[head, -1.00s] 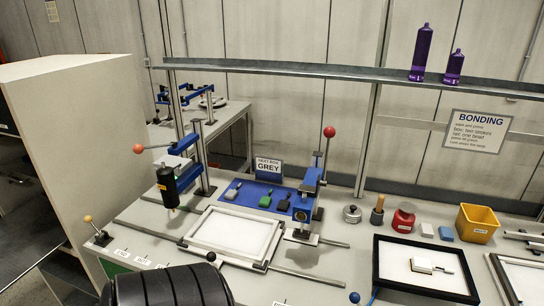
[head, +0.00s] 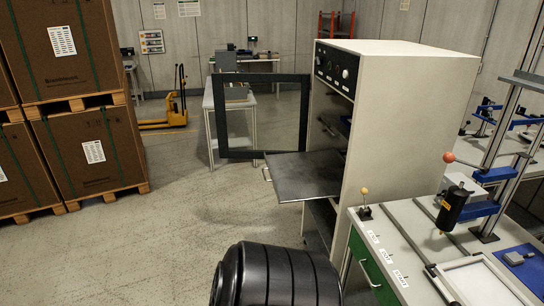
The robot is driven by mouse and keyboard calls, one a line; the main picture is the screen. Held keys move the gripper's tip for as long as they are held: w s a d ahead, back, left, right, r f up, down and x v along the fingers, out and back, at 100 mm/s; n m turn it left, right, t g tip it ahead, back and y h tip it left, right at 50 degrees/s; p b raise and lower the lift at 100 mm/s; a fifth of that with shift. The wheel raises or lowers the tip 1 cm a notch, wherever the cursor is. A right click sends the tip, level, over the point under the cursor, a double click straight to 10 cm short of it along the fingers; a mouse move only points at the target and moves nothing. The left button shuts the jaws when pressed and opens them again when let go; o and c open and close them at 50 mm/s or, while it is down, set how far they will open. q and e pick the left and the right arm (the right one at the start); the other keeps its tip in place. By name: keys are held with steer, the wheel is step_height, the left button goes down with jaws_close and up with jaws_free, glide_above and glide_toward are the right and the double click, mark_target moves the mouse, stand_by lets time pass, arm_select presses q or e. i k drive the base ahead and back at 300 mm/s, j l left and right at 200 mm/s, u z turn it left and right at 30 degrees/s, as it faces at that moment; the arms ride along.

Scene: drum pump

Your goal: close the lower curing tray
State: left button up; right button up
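A dark flat curing tray (head: 305,177) sticks well out of the front of the pale curing cabinet (head: 400,115) in the head view. It lies level, with a thin handle (head: 267,173) at its left front edge. Another dark tray or shelf (head: 338,121) sits inside the cabinet above it. Below the pulled-out tray the inside is dark and partly hidden. A dark green framed door (head: 223,118) stands swung open at the cabinet's front, behind the tray. Neither of my grippers is in view.
The workbench (head: 405,215) with a green drawer front (head: 372,270) stands right of the cabinet. Stacked cartons on pallets (head: 75,100) stand left. Grey floor (head: 205,225) is clear between. A yellow pallet truck (head: 175,115) stands behind.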

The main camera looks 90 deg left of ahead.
mark_target(301, 176)
steer(key=u, duration=2.85)
steer(key=i+z, duration=0.15)
steer(key=i, duration=0.35)
steer(key=i+j+z, duration=0.2)
steer(key=i, duration=0.25)
steer(key=l, duration=0.1)
